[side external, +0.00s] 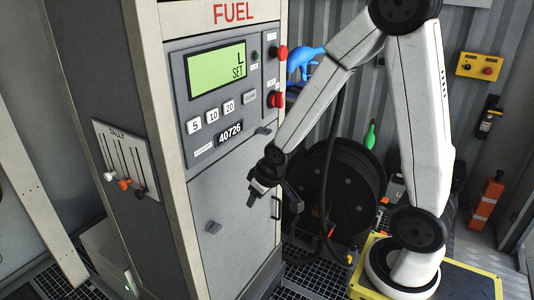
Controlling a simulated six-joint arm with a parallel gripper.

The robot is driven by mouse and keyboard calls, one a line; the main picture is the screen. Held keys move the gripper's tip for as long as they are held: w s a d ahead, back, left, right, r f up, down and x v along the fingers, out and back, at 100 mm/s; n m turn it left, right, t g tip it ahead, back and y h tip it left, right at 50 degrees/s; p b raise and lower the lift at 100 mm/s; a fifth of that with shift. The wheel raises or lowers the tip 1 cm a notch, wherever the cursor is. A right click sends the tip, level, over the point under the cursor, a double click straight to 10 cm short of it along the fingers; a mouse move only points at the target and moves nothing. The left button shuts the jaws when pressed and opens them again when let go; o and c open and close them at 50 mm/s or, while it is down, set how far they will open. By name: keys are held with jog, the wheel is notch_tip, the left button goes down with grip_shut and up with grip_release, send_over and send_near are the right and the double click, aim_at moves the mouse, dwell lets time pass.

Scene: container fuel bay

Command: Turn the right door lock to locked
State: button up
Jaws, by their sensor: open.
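The fuel cabinet (220,150) stands left of centre, with a grey lower door (228,195). A small dark latch (213,227) sits on the left of this door. A small bracket-like piece (276,208) shows at the door's right side, just by my gripper; I cannot tell whether it is the right door lock or which way it is turned. My gripper (272,202) is open, its dark jaws pointing down in front of the door's right edge. It partly covers that area, and I cannot tell whether it touches anything.
A hose reel (345,185) with a black hose stands behind my gripper. A blue nozzle (303,62) hangs at the cabinet's right side, near red buttons (277,100). Tally sliders (124,160) are on the left face. A yellow control box (479,66) is on the back wall.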

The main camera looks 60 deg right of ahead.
jog(key=w+d+f+m+t, duration=0.1)
jog(key=w+d+f+t, duration=0.1)
jog(key=w+d+f, duration=0.3)
jog(key=w+d+f+t, duration=0.2)
jog(key=d, duration=0.5)
jog(key=w+d+f+m+t, duration=0.1)
jog(key=w+d+f+t, duration=0.1)
jog(key=w+d+f, duration=0.3)
jog(key=s+d+f+n+t+y, duration=0.1)
jog(key=s+d+n+t, duration=0.1)
jog(key=s+d+t, duration=0.5)
jog(key=s+d, duration=0.2)
jog(key=d, duration=0.2)
jog(key=shift+d+n, duration=0.25)
jog(key=shift+n, duration=0.15)
jog(key=w, duration=0.7)
jog(key=shift+w, duration=0.3)
